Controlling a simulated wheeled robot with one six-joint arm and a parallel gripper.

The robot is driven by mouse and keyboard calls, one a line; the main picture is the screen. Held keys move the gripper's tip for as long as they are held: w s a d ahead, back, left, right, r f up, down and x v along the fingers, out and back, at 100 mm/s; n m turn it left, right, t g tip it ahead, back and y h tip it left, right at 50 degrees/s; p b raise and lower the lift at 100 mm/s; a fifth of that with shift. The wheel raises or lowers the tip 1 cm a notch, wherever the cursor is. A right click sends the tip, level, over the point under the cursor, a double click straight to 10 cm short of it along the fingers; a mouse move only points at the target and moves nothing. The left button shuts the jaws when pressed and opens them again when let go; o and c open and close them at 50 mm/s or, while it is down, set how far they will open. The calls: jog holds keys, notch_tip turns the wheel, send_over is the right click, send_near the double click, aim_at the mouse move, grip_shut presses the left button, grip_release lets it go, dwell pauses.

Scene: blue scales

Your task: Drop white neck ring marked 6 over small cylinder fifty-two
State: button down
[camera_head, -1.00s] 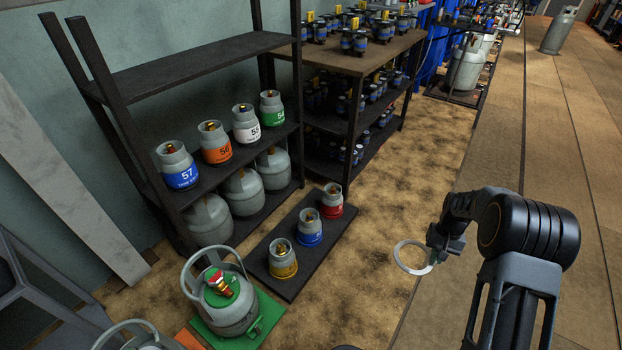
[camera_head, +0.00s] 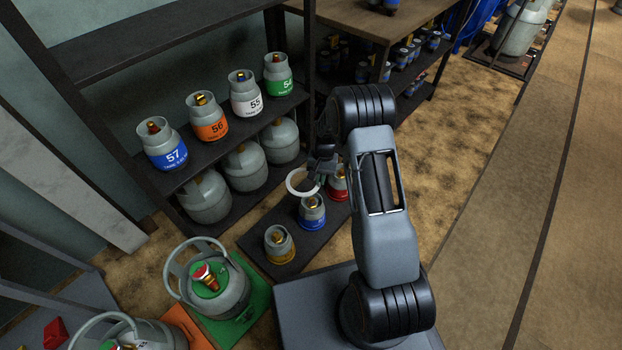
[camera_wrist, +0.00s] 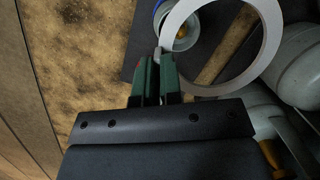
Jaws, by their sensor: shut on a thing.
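My gripper (camera_head: 320,176) is shut on the rim of a white neck ring (camera_head: 290,185) and holds it in the air above the low dark platform. The ring also shows in the wrist view (camera_wrist: 216,91), its mark not visible. Three small grey cylinders stand on the platform: one with a yellow band (camera_head: 279,245), one with a blue band (camera_head: 312,213), and one with a red band (camera_head: 338,188) partly hidden by my arm. Their numbers are unreadable. In the wrist view, the blue-banded cylinder (camera_wrist: 188,43) shows partly through the ring's left side, off its centre.
The platform (camera_head: 262,222) stands before a dark shelf holding cylinders marked 57 (camera_head: 161,147), 56 (camera_head: 208,119), 55 (camera_head: 244,95) and 54 (camera_head: 279,76). A larger handled cylinder (camera_head: 226,288) stands on a green scale (camera_head: 246,315) at the front left.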

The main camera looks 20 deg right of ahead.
jog(key=f+m, duration=0.1)
jog(key=m, duration=0.1)
jog(key=s+d+f+m+p, duration=0.1)
jog(key=m, duration=0.1)
jog(key=s+f+m+y, duration=0.1)
jog(key=m, duration=0.1)
jog(key=shift+s+d+t, duration=0.1)
jog(key=shift+d+t, duration=0.1)
jog(key=shift+t, duration=0.2)
jog(key=shift+f+b, duration=1.35)
jog(key=shift+f, duration=0.9)
jog(key=shift+s+f, duration=0.1)
jog(key=shift+f, duration=0.2)
notch_tip(320, 180, down, 7)
jog(key=b, duration=0.5)
jog(key=shift+f, duration=0.15)
dwell(1.2)
